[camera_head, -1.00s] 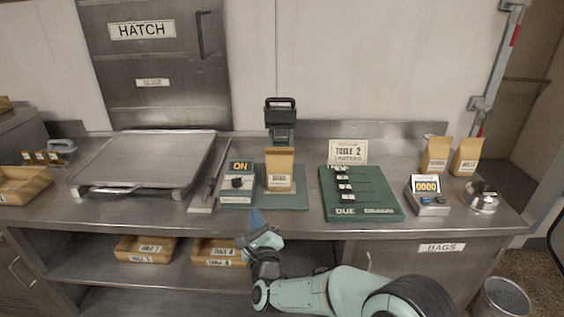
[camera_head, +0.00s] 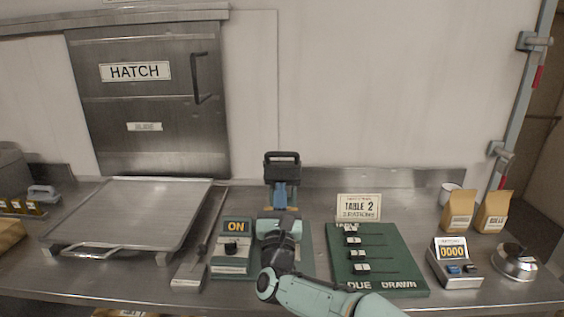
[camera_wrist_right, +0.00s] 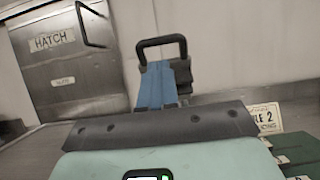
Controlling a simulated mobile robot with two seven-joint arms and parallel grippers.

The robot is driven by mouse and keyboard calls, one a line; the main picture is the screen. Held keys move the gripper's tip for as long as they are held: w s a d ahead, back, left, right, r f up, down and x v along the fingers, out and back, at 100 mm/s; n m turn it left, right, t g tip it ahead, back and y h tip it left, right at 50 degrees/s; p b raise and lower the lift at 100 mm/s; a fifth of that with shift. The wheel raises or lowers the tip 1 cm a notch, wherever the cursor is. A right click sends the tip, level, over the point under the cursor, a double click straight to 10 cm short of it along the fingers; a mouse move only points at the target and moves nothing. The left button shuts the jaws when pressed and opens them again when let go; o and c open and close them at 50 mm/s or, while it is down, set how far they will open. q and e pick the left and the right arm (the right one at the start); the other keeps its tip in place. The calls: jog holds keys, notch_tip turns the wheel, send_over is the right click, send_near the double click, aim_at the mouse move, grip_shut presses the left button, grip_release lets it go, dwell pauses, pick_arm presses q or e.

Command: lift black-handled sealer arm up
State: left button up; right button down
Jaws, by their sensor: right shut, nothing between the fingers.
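The sealer arm stands upright at the back of the counter, with its black handle (camera_head: 282,157) at the top. The handle also shows in the wrist view (camera_wrist_right: 162,40) as a dark loop. My right gripper (camera_head: 280,192) is shut and empty, with its blue fingers just below the handle in the picture. In the wrist view the blue fingers (camera_wrist_right: 157,84) overlap the dark sealer arm under the handle. I cannot tell whether they touch it. My arm hides most of the paper bag and sealer base. My left gripper is not in view.
The ON switch box (camera_head: 232,247) is left of my right arm, and the green TABLE 2 board (camera_head: 400,262) is right. A metal tray (camera_head: 130,215) lies farther left. The counter scale (camera_head: 452,262) and two paper bags (camera_head: 458,212) stand at right.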

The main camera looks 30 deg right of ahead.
aim_at(283, 163)
pick_arm(q)
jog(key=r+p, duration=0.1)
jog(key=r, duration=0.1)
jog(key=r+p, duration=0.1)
jog(key=p, duration=0.1)
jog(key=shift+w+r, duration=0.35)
pick_arm(e)
jog(key=x, duration=0.8)
jog(key=shift+w+d, duration=0.1)
jog(key=shift+w, duration=0.1)
jog(key=shift+w+d+r, duration=0.35)
jog(key=r+p, duration=0.1)
jog(key=w+d+r+g+y+p, duration=0.1)
jog(key=w+r+g+p, duration=0.1)
jog(key=shift+w+d+r, duration=0.1)
jog(key=shift+w+d, duration=0.05)
jog(key=shift+d, duration=0.1)
jog(key=shift+g+y, duration=0.6)
jog(key=shift+g, duration=0.1)
jog(key=p+x, duration=0.4)
jog(key=shift+w+a+r, duration=0.1)
jog(key=shift+w, duration=0.15)
jog(key=shift+s+r, duration=0.1)
jog(key=shift+s, duration=0.05)
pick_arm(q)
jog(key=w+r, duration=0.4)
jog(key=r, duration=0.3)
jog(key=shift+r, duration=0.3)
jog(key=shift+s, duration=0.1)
